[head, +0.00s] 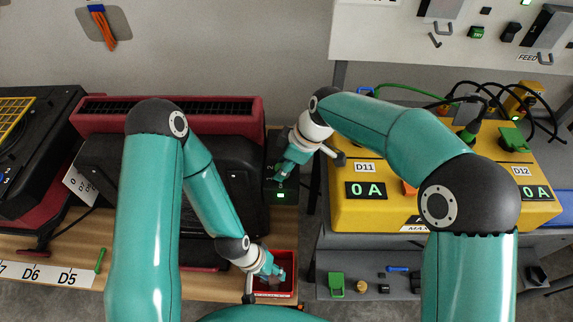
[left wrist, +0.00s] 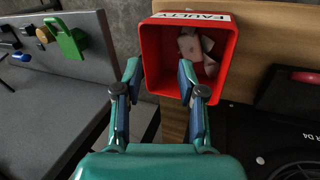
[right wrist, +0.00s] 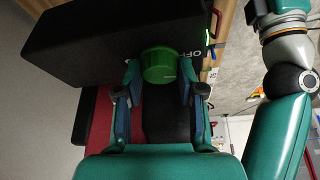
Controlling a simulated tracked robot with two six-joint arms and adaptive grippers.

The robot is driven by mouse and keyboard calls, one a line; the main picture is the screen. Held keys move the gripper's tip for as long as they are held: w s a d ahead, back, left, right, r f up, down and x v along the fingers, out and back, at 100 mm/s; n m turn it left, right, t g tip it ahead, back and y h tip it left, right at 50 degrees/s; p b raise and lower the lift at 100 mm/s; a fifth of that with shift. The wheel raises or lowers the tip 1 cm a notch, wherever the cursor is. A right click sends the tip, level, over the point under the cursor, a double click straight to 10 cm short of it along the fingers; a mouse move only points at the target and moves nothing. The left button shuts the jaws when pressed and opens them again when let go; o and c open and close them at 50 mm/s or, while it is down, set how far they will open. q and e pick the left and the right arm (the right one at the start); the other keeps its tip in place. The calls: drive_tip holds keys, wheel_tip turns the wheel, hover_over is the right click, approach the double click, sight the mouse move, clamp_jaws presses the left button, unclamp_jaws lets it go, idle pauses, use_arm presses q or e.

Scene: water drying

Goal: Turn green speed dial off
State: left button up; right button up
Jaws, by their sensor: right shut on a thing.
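The green speed dial (right wrist: 158,66) is a round knob on the face of a black control box (right wrist: 100,45), with white "OFF" lettering partly visible beside it. My right gripper (right wrist: 158,70) has a finger on each side of the dial and is shut on it. In the head view, my right gripper (head: 283,172) reaches the black box (head: 281,197), which shows a lit green display, and hides the dial. My left gripper (left wrist: 160,72) is open and empty at the red "FAULTY" bin; it also shows in the head view (head: 272,274).
The red bin (left wrist: 152,50) holds pale scraps. A black and red dryer machine (head: 100,165) stands left of the box. A yellow unit (head: 380,215) with "0 A" displays and cables stands right. A grey shelf (head: 450,289) holds small parts, including a green one (head: 336,285).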

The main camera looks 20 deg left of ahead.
drive_tip(key=shift+w+d+n+g, duration=0.15)
drive_tip(key=shift+n+g, duration=0.25)
drive_tip(key=shift+n, duration=0.6)
drive_tip(key=o, duration=0.9)
drive_tip(key=shift+c, duration=0.2)
drive_tip(key=shift+r, duration=0.15)
drive_tip(key=v, duration=1.1)
drive_tip(key=shift+r, duration=0.25)
drive_tip(key=shift+d, duration=0.1)
